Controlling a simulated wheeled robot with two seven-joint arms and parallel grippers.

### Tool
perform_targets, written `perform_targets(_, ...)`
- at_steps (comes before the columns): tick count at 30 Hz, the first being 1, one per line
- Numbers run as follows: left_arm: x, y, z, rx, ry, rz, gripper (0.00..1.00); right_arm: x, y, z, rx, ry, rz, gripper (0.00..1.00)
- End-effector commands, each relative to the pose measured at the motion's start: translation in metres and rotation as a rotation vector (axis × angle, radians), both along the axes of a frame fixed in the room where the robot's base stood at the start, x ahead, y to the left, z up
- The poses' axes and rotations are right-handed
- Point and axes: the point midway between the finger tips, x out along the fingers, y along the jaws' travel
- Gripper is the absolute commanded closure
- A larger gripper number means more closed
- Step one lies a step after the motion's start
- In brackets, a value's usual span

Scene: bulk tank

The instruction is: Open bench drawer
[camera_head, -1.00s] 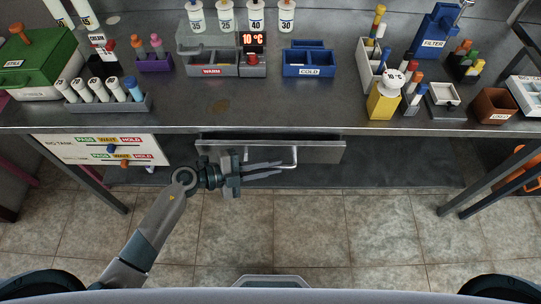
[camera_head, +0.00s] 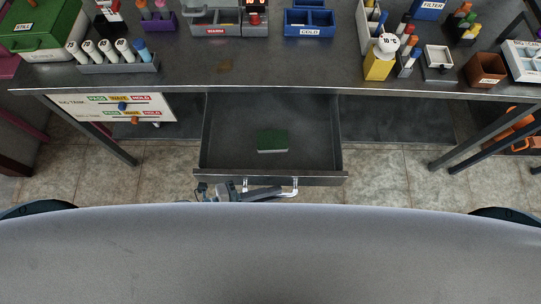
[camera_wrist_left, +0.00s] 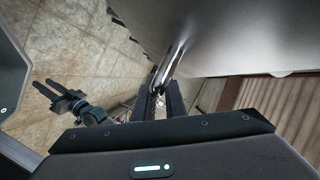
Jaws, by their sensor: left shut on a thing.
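The bench drawer (camera_head: 225,150) is pulled well out from under the metal bench, and its inside shows in the head view. A dark green block (camera_head: 272,141) lies on its floor. My left gripper (camera_head: 278,191) is at the drawer front, shut on the bar handle (camera_head: 293,190). In the left wrist view the dark fingers (camera_wrist_left: 166,92) close around the shiny handle (camera_wrist_left: 175,60). Much of my left arm is hidden in the head view behind my own body. My right gripper (camera_wrist_left: 42,88) shows only in the left wrist view, with its fingers apart and empty.
The bench top (camera_head: 300,75) carries a green box (camera_head: 45,30), a vial rack (camera_head: 115,67), a blue COLD tray (camera_head: 310,28) and a brown box (camera_head: 486,70). A sign panel (camera_head: 120,108) hangs left of the drawer. Bench legs (camera_head: 95,133) stand either side.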

Motion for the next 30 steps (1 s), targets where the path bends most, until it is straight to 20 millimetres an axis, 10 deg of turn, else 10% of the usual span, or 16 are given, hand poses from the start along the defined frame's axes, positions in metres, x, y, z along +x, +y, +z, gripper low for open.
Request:
perform_targets(17, -0.02, 0.0, -0.001, 0.001, -0.001, -0.002, 1.0, 0.0, 0.0, 0.003, 0.0, -0.001, 0.0, 0.69)
perform_targets(20, -0.02, 0.0, -0.001, 0.001, -0.001, -0.002, 0.72, 0.0, 0.0, 0.003, 0.0, -0.001, 0.0, 0.69)
perform_targets(30, -0.019, 0.0, 0.0, 0.0, 0.0, 0.0, 0.7, 0.0, 0.0, 0.003, 0.0, -0.001, 0.0, 0.69)
